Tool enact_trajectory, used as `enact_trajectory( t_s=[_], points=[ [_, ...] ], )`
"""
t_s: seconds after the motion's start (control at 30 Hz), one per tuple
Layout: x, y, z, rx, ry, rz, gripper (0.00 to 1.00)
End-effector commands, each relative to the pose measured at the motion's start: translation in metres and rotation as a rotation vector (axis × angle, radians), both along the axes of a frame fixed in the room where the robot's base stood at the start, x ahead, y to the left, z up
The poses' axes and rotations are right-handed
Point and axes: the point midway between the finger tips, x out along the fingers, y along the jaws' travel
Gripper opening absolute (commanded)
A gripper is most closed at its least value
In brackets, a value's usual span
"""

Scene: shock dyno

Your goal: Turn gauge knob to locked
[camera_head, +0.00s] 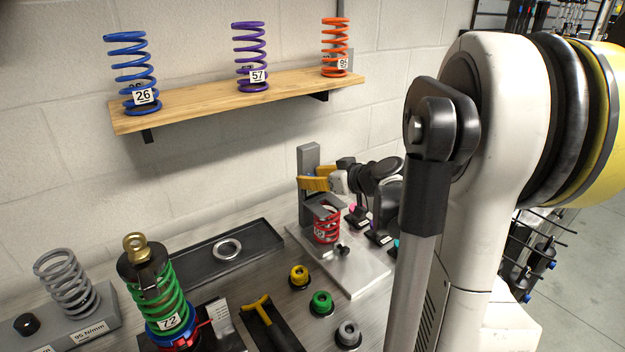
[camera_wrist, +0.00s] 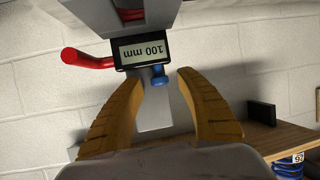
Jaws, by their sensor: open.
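A small blue knob (camera_wrist: 158,76) sticks out below the display. A red lever (camera_wrist: 86,60) projects from the gauge's left side. My gripper (camera_wrist: 160,86) is open, its two yellow fingers on either side of the blue knob with visible gaps. In the head view my gripper (camera_head: 316,183) is at the grey stand (camera_head: 308,158), above a small red spring (camera_head: 327,226). There the knob is hidden or too small to make out.
A wooden shelf (camera_head: 200,94) with blue, purple and orange springs hangs on the wall behind. On the bench are a green spring assembly (camera_head: 168,296), a black tray (camera_head: 190,268) with a ring, a yellow tool (camera_head: 257,306) and several coloured knobs.

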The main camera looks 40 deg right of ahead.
Motion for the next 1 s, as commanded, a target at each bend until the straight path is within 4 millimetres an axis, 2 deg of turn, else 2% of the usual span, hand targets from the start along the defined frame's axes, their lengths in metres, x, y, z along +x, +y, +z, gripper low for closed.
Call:
enact_trajectory(
  t_s=[0.17,0.2,0.33,0.77,1.0],
  points=[
    [0.0,-0.0002,0.0003,0.0,0.0,0.0,0.43],
    [-0.0001,-0.0002,0.0004,0.0,0.0,0.0,0.39],
    [-0.0001,-0.0002,0.0004,0.0,0.0,0.0,0.0],
    [0.0001,0.0002,0.0005,-0.001,0.0,-0.009,0.0],
    [0.0001,0.003,0.0012,-0.002,-0.001,-0.096,0.0]
  ],
)
